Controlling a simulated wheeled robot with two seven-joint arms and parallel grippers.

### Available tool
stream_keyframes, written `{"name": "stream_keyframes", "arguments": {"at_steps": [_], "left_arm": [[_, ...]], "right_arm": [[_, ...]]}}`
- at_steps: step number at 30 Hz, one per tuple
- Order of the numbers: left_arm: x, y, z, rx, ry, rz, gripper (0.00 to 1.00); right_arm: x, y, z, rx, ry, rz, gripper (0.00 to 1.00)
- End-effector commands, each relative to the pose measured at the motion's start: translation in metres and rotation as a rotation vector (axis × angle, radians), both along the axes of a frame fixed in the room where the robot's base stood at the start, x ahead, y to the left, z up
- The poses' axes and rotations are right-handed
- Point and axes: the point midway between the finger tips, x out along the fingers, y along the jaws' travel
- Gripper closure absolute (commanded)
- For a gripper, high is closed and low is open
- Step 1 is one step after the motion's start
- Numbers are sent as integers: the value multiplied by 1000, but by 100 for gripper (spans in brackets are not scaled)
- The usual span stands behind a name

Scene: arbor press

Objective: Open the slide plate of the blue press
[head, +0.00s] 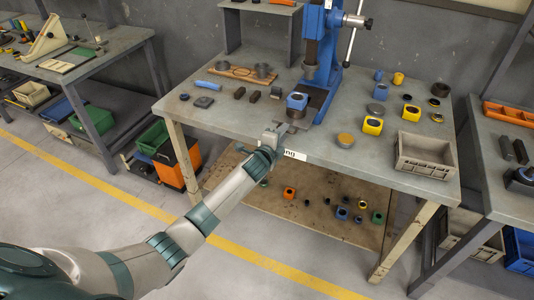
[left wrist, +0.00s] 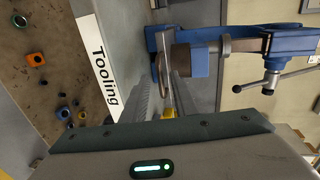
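The blue press (head: 312,45) stands at the back middle of the workbench, its ram above a dark base. A blue block with a round opening (head: 297,101) sits under the ram; it also shows in the left wrist view (left wrist: 199,62). The grey slide plate (head: 297,121) lies below the block, its front end towards me; that end also shows in the left wrist view (left wrist: 163,52). My left gripper (head: 280,130) is at this front end, above the table edge. Its fingers (left wrist: 162,88) look apart, with the plate's end just beyond; contact is unclear. My right gripper is not in view.
Yellow and blue blocks (head: 372,125) and a grey bin (head: 427,155) stand right of the press. Dark blocks, a blue-handled tool (head: 208,85) and a wooden holder (head: 240,73) lie left. A lower shelf (head: 300,215) holds small parts. The front left tabletop is clear.

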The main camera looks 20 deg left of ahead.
Motion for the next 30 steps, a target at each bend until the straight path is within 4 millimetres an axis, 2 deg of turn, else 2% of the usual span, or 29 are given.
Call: {"name": "stream_keyframes", "arguments": {"at_steps": [21,30], "left_arm": [[-105,4,20,1,2,-1,74],[-138,5,28,0,3,1,74]], "right_arm": [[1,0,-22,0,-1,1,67],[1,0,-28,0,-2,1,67]]}}
